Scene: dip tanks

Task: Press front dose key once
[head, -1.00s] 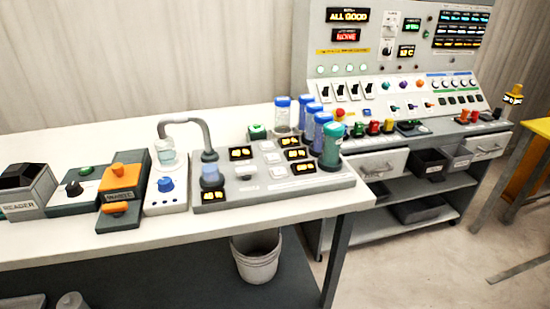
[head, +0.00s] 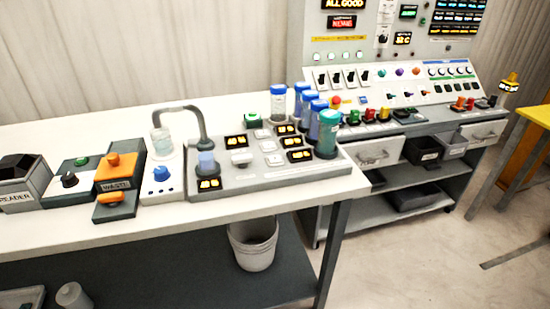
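A grey dosing panel (head: 225,184) lies on the white bench. Pale square keys sit in a slanting row on it: a back key (head: 262,133), a middle key (head: 267,146) and a front key (head: 274,159). Small dark displays with yellow figures stand beside them, such as the front display (head: 299,155). A larger pale key (head: 242,157) lies to their left. Blue-capped bottles (head: 303,100) and one teal-capped bottle (head: 327,135) line the panel's right and back edge. Neither gripper is in view.
A curved grey spout (head: 185,110) rises near a clear beaker (head: 161,142). An orange waste unit (head: 120,168) and a dark reader box (head: 24,182) stand left. A control console (head: 395,60) stands behind right. A bin (head: 253,245) sits under the bench. The bench's front strip is clear.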

